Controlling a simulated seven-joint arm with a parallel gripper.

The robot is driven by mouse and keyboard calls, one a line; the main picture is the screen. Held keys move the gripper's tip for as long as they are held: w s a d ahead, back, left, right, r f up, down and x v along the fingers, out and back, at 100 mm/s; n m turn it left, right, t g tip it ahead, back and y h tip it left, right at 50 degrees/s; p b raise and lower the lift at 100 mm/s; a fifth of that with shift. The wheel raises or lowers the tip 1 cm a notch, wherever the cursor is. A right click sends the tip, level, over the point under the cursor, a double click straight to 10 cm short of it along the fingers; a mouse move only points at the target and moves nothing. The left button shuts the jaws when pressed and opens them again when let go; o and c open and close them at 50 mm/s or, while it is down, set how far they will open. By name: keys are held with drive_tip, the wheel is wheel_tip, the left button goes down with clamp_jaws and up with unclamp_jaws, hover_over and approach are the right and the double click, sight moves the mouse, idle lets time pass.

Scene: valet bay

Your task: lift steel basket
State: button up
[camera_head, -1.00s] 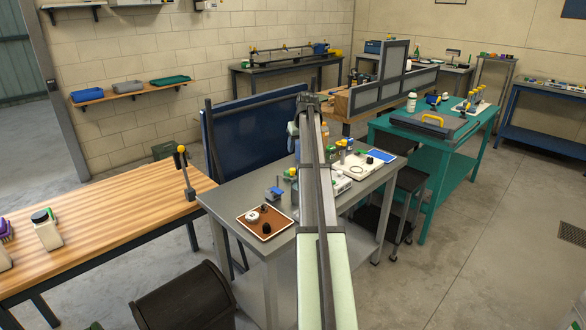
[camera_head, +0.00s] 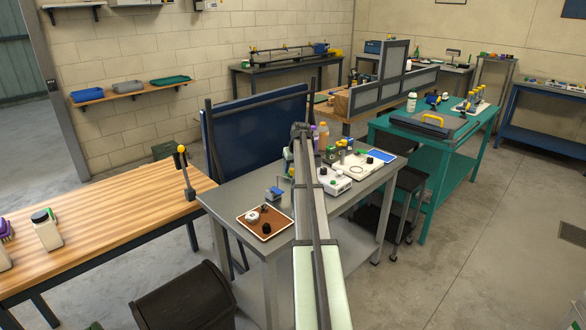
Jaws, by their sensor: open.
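I cannot surely pick out a steel basket. A small grey bin (camera_head: 128,87) sits on the wall shelf between a blue tray and a green tray; I cannot tell whether it is steel or a basket. My arm reaches from the bottom of the view over the grey metal workbench (camera_head: 232,194). My gripper (camera_head: 288,156) is at its far end, just left of the forearm, above the back part of this bench. It is small and partly hidden by my arm. It is open, and I see nothing held in it.
A brown tray (camera_head: 265,223) with small items lies at the bench's front left. White devices (camera_head: 330,178), bottles and a blue pad (camera_head: 382,156) crowd its back right. A blue panel (camera_head: 255,125) stands behind. A wooden bench (camera_head: 100,210) is left, a teal table (camera_head: 430,135) right.

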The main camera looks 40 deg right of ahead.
drive_tip(key=shift+f, duration=0.1)
drive_tip(key=shift+c, duration=0.3)
clamp_jaws()
idle(0.4)
